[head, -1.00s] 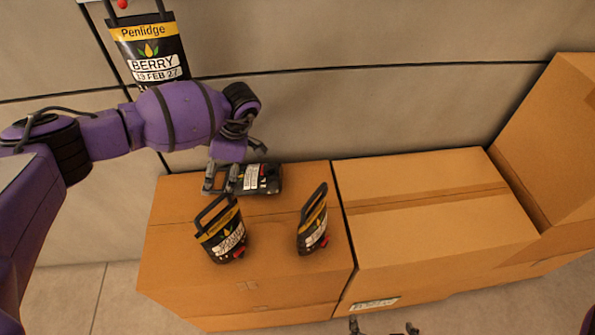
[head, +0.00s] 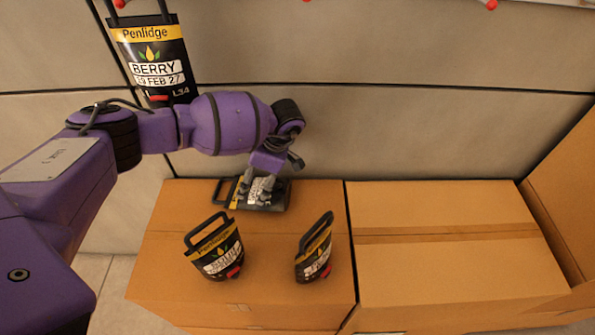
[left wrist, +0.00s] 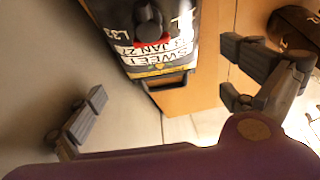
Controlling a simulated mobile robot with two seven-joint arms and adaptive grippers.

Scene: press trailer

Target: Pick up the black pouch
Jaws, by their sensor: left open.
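A black pouch (head: 276,196) with a yellow band, white label and loop handle lies flat at the back of a cardboard box (head: 165,230). My left gripper (head: 258,190) is over this pouch in the head view and hides part of it. In the left wrist view the gripper (left wrist: 165,100) is open, with its fingers spread to either side. A black pouch (left wrist: 150,62) labelled "SWEET" shows beyond and between them, apart from the fingers. Two similar black pouches stand nearer the front, one at left (head: 221,260) and one at right (head: 314,258). My right gripper is not in view.
A black "BERRY" pouch (head: 155,52) hangs against the grey wall (head: 400,110) behind my left arm. A second cardboard box (head: 440,275) with a clear top adjoins on the right, and a taller box (head: 570,200) stands beyond it.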

